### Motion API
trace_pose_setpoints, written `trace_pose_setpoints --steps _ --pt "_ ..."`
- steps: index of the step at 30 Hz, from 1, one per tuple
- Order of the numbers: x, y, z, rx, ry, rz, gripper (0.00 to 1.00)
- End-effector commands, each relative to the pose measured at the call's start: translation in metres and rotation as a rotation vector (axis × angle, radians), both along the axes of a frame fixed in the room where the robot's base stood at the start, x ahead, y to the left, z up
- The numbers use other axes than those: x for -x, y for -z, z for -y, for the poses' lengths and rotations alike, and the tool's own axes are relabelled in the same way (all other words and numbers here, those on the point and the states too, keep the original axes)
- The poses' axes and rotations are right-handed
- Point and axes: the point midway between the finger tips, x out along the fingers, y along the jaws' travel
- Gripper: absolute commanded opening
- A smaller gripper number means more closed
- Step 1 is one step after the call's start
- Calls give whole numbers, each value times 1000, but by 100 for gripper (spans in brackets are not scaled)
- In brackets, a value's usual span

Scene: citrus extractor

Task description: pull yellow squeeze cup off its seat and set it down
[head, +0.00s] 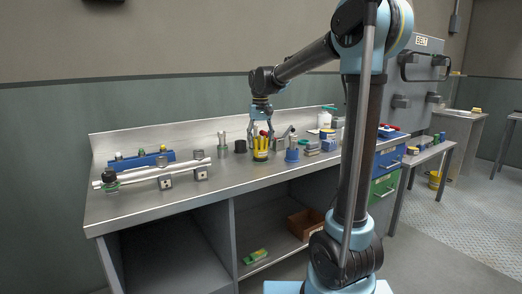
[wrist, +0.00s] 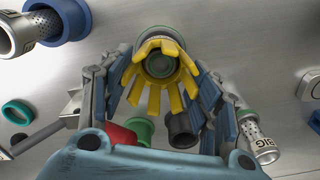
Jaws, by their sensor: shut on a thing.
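The yellow squeeze cup (wrist: 184,50) has a ring of yellow prongs around a round opening with a green ring inside. In the wrist view it sits at upper middle, between the two blue-padded fingers of my gripper (wrist: 162,88). My gripper is shut on the cup. In the head view my gripper (head: 261,127) points down over a yellow object (head: 260,155) on the steel bench, which looks like the cup's place. The cup's underside is hidden, so I cannot tell whether it still touches its seat.
Red, green and black round parts (wrist: 181,131) lie close below the cup in the wrist view. A perforated metal cylinder (wrist: 258,138) is at lower right, and a blue-collared one (wrist: 66,20) at upper left. A blue holder (head: 292,155) stands just right of my gripper on the bench (head: 225,178).

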Motion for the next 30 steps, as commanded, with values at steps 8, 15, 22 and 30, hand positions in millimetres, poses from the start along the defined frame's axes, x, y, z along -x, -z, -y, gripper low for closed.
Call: trace_pose_setpoints --steps 8,15,22,30 --pt "0 -3 1 1 1 -1 14" --pt "0 -9 1 1 0 -1 14" --pt "0 -15 0 1 0 -1 14" --pt "0 -21 0 1 0 0 14"
